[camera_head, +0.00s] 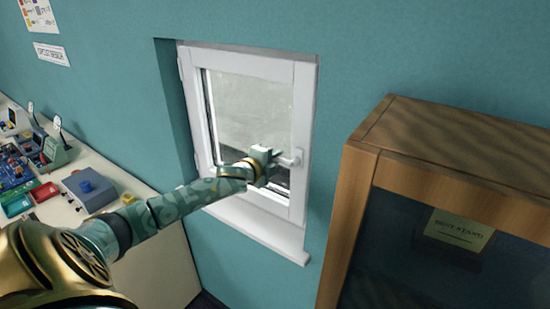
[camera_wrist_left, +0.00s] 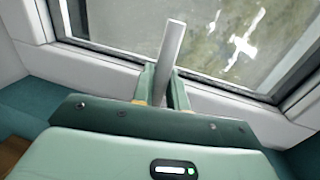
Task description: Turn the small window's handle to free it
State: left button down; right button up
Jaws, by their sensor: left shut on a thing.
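The small white-framed window (camera_head: 250,110) is set in the teal wall and looks closed in its frame. Its handle (camera_head: 291,159) is on the right side of the sash and points left, roughly level, in the head view. My left gripper (camera_head: 268,157) reaches it from the left and is shut on it. In the left wrist view the grey handle bar (camera_wrist_left: 172,52) stands between the two fingers of my left gripper (camera_wrist_left: 163,92), its end sticking out beyond them. The part of the handle between the fingers is partly hidden. My right gripper is not in view.
A wooden cabinet (camera_head: 362,165) with a dark front stands close on the right. A white table (camera_head: 150,262) with boxes and electronic parts is on the left. A white sill (camera_head: 262,227) juts out below the window.

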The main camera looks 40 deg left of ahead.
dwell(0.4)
pick_arm(q)
jog(key=c, duration=1.5)
grip_release()
jog(key=shift+o, duration=0.2)
jog(key=shift+d, duration=0.1)
jog(key=shift+s, duration=0.1)
jog(key=shift+s, duration=0.25)
jog(key=b+v, duration=0.1)
jog(key=v, duration=1.4)
jog(key=shift+s+d+r, duration=0.15)
jog(key=shift+s+r, duration=0.1)
